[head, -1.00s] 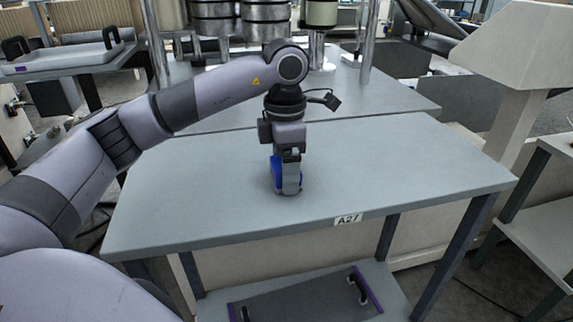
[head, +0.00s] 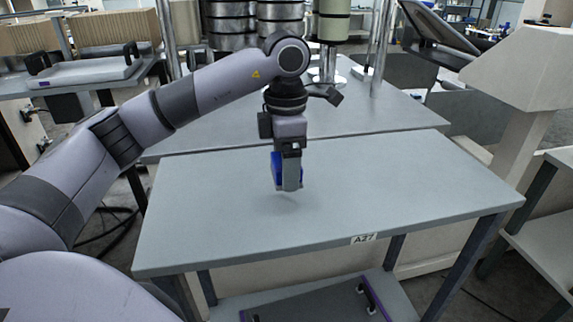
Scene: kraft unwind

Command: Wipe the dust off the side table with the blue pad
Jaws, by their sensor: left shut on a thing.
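The side table (head: 400,190) is a grey tabletop with an A27 label on its front edge. My left gripper (head: 289,186) points down over the middle of the tabletop and is shut on the blue pad (head: 278,170). The pad shows as a blue edge on the left of the fingers, which hide much of it. The pad's lower end is at or just above the surface; I cannot tell if it touches. No dust stands out on the visible surface. My right gripper is not in view.
A second grey table (head: 390,105) adjoins behind, with metal posts and stacked cylinders (head: 280,22) on it. A lower shelf (head: 290,300) with a dark tray is under the side table. A beige machine (head: 530,70) stands at the right. The tabletop around the gripper is clear.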

